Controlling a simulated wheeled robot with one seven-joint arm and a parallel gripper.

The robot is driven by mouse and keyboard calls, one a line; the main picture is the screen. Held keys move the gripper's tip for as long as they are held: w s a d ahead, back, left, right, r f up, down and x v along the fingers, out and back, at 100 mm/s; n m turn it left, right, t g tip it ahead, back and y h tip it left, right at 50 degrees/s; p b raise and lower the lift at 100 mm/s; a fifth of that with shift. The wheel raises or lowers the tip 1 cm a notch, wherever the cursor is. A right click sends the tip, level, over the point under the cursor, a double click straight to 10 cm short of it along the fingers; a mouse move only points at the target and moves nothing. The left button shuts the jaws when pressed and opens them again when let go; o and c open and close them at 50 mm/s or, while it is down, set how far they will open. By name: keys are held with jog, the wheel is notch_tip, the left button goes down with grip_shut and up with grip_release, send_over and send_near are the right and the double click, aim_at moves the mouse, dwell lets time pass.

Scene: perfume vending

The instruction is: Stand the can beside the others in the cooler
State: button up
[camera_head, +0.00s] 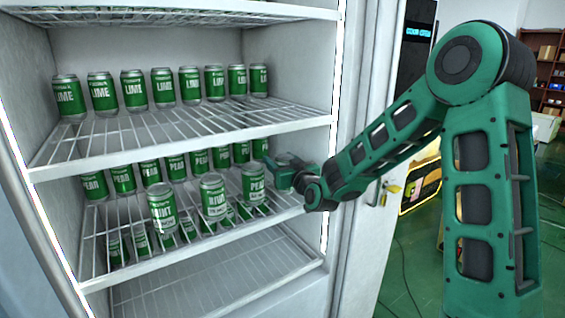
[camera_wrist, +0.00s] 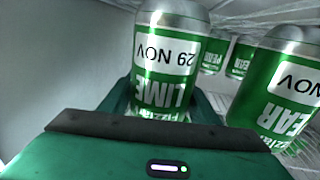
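My gripper (camera_head: 284,170) reaches in at the right end of the cooler's middle shelf. In the wrist view, a green can (camera_wrist: 168,60) reading LIME, 29 NOV stands between its fingers (camera_wrist: 165,100), which lie against both sides. This view is upside down. A PEAR can (camera_wrist: 280,85) stands beside the held can, with a gap. In the head view the held can is mostly hidden by my gripper. A row of LIME cans (camera_head: 162,88) stands along the upper shelf. PEAR cans (camera_head: 150,171) stand on the middle shelf, with another PEAR can (camera_head: 253,183) just left of my gripper.
Two more green cans (camera_head: 213,197) stand near the front of the middle shelf. Wire shelf edges (camera_head: 180,148) run above and below my gripper. The cooler's right wall (camera_wrist: 60,50) is close to the held can. The lowest shelf (camera_head: 220,285) has bare room.

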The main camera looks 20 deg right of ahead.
jog(key=shift+o, duration=0.7)
jog(key=shift+d, duration=0.1)
jog(key=shift+s, duration=0.15)
jog(key=s, duration=0.3)
jog(key=s+d, duration=0.1)
jog(key=s, duration=0.3)
jog(key=s+d, duration=0.1)
jog(key=s, duration=0.2)
jog(key=shift+s, duration=0.75)
